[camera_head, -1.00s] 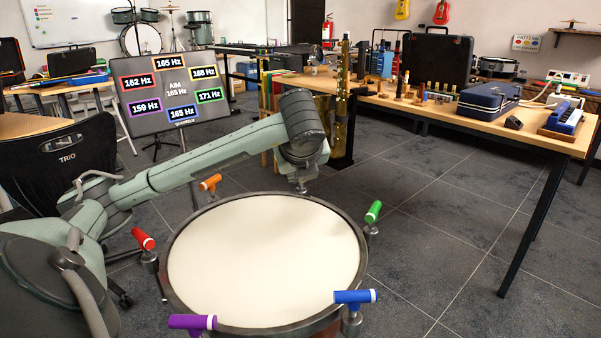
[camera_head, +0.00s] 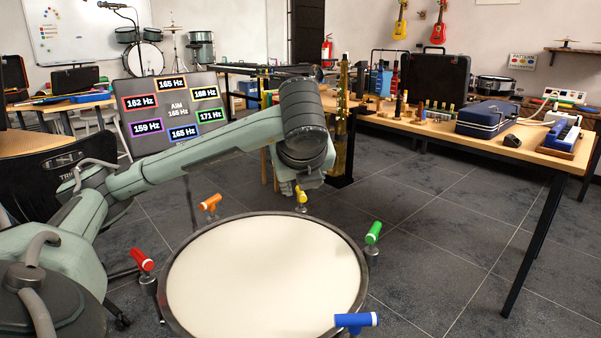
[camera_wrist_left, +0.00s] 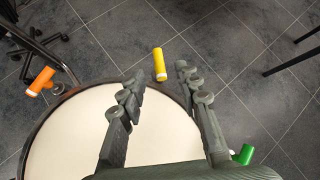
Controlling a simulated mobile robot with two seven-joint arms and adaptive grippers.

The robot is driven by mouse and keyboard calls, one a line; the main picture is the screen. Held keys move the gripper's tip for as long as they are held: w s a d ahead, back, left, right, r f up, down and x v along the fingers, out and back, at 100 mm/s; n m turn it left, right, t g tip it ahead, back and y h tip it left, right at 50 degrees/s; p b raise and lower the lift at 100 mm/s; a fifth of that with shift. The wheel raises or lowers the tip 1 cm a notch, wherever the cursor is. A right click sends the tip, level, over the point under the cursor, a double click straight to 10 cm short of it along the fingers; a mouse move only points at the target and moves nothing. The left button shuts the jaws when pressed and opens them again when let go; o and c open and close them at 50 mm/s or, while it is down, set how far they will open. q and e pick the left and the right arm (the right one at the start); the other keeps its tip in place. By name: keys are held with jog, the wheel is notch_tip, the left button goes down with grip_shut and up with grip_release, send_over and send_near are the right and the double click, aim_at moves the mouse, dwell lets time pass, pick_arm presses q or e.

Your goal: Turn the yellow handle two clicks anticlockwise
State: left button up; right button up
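The yellow handle (camera_head: 301,196) stands at the far rim of the drum (camera_head: 262,222). In the left wrist view the yellow handle (camera_wrist_left: 159,64) lies lengthwise just beyond the gap between my left gripper's fingertips (camera_wrist_left: 160,76). The fingers are spread apart with nothing between them. In the head view my left gripper (camera_head: 286,186) is mostly hidden behind my wrist, just left of and above the yellow handle. No contact with the handle shows. My right gripper is out of view.
Orange (camera_head: 210,202), green (camera_head: 373,232), red (camera_head: 142,259) and blue (camera_head: 356,320) handles ring the drum. A screen (camera_head: 172,108) reads AIM 165 Hz, with 168 Hz in the yellow frame. A table (camera_head: 480,132) with instruments stands right; floor between is clear.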

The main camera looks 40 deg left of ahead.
pick_arm(q)
jog(key=shift+s+d+r, duration=0.25)
jog(key=shift+d+r, duration=0.1)
jog(key=shift+r, duration=0.2)
jog(key=shift+v, duration=1.9)
jog(key=shift+s, duration=0.2)
